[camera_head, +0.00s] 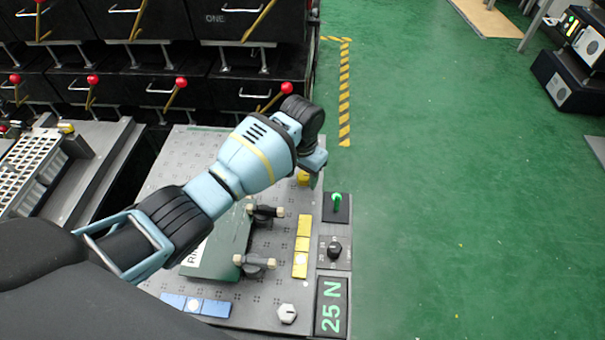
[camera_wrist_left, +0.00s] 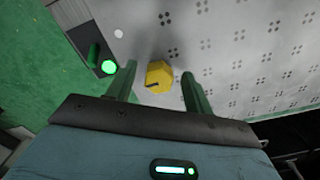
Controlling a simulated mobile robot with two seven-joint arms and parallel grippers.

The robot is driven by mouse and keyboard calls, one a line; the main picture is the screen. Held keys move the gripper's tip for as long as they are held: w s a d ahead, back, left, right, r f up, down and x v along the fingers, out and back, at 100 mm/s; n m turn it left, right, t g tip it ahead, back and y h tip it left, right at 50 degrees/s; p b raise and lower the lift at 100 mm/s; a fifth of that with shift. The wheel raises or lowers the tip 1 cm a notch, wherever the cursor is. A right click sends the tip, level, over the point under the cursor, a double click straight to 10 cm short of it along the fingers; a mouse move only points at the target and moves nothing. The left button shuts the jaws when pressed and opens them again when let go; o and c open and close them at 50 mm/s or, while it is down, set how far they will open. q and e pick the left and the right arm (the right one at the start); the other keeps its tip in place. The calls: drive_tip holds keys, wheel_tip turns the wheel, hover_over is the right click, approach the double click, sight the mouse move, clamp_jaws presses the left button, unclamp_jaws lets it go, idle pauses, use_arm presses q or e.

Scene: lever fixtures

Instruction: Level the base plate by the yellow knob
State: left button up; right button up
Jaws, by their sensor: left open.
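The yellow knob (camera_head: 303,177) stands at the far right part of the grey, dotted base plate (camera_head: 262,291), partly hidden by my left gripper. In the left wrist view, the knob (camera_wrist_left: 158,77) is a faceted yellow piece with a dark mark, on the plate (camera_wrist_left: 235,45). My left gripper (camera_head: 316,168) is above the knob. In the wrist view, its two green fingers (camera_wrist_left: 159,75) are open, one on each side of the knob, with gaps showing. I cannot tell how far above the knob the tips are. My right gripper is not in view.
A green block with two dark clamps (camera_head: 263,263) sits mid-plate. Beside it are a yellow strip (camera_head: 301,246), a blue strip (camera_head: 196,304) and a hex knob (camera_head: 287,314). A side panel has a green switch (camera_head: 337,202), a black dial (camera_head: 334,249) and a "25 N" display (camera_head: 331,306). Green floor lies right.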

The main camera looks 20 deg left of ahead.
use_arm(q)
drive_tip(key=shift+c, duration=0.4)
drive_tip(key=c, duration=0.9)
drive_tip(key=shift+r+m+p, duration=0.1)
drive_tip(key=shift+m+p, duration=0.2)
